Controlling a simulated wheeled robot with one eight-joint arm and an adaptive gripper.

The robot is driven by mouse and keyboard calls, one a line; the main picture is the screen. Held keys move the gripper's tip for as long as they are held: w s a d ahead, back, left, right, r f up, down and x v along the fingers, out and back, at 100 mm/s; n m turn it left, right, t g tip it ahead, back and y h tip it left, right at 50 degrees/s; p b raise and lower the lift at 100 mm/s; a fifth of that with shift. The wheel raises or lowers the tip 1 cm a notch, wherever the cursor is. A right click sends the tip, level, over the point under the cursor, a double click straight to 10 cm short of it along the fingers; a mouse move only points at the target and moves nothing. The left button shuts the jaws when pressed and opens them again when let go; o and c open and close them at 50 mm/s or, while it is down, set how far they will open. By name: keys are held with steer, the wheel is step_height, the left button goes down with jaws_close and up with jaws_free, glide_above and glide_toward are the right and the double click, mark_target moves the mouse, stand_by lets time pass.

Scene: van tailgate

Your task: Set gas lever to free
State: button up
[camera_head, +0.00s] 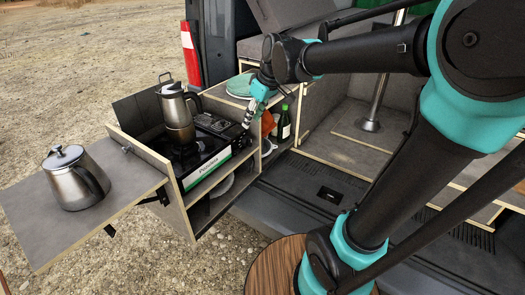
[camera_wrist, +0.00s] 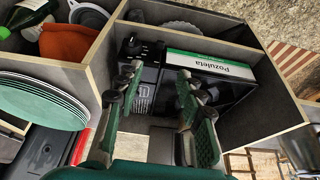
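The portable gas stove (camera_head: 205,147) sits on the pull-out kitchen box, with a white and green "Pozuleta" front panel. In the wrist view the stove's front panel (camera_wrist: 208,66) appears upside down. A dark knob or lever-like part (camera_wrist: 130,46) shows at the panel's end; I cannot tell which part is the gas lever or how it is set. My gripper (camera_head: 248,116) is above the stove's right end in the head view. In the wrist view my gripper (camera_wrist: 158,80) is open, its fingers apart and nothing held between them. The fingers hide part of the stove.
A steel pot (camera_head: 176,108) stands on the stove. A steel kettle (camera_head: 73,178) stands on the side shelf (camera_head: 35,213). Green plates (camera_wrist: 42,99), an orange item (camera_wrist: 65,42) and a dark bottle (camera_head: 284,122) are close beside my gripper.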

mark_target(238, 151)
steer(key=x, duration=1.6)
steer(key=shift+w+a+f, duration=0.1)
steer(key=shift+w+a, duration=0.15)
steer(key=shift+a, duration=0.1)
jaws_close()
